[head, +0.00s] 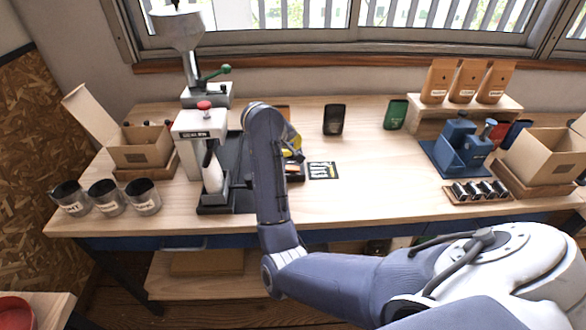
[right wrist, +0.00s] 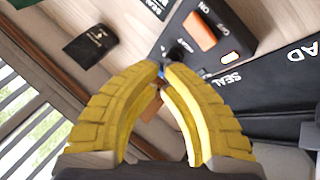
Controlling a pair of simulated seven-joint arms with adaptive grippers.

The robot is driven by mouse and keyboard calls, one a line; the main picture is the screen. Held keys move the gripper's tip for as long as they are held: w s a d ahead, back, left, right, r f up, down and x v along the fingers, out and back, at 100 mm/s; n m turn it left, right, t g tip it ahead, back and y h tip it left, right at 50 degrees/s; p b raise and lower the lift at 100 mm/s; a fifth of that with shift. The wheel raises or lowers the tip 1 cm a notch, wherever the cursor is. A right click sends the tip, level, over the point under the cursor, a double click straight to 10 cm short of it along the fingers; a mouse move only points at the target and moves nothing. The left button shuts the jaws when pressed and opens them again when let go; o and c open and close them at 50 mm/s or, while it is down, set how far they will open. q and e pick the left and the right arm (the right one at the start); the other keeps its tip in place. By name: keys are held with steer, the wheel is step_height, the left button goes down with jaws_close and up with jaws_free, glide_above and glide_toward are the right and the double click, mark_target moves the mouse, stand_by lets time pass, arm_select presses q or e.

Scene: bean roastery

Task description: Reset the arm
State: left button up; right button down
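My right arm reaches from the lower right to the middle of the bench in the head view. Its yellow-fingered right gripper (head: 292,150) is partly hidden behind my own arm. In the right wrist view the right gripper (right wrist: 164,70) has its fingertips drawn together, with nothing clearly held. Just past the tips is a black device with an orange switch (right wrist: 200,31), ON and OFF marks and a dark knob (right wrist: 178,53). A black part beside it is lettered SEAL (right wrist: 228,82). My left gripper is not in view.
A white press with a red knob (head: 204,106) and a grinder (head: 180,28) stand left of my arm. Three jars (head: 107,197) and an open carton (head: 140,151) are further left.

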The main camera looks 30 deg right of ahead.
steer(key=shift+a+r, duration=0.1)
steer(key=shift+r, duration=0.25)
stand_by(0.3)
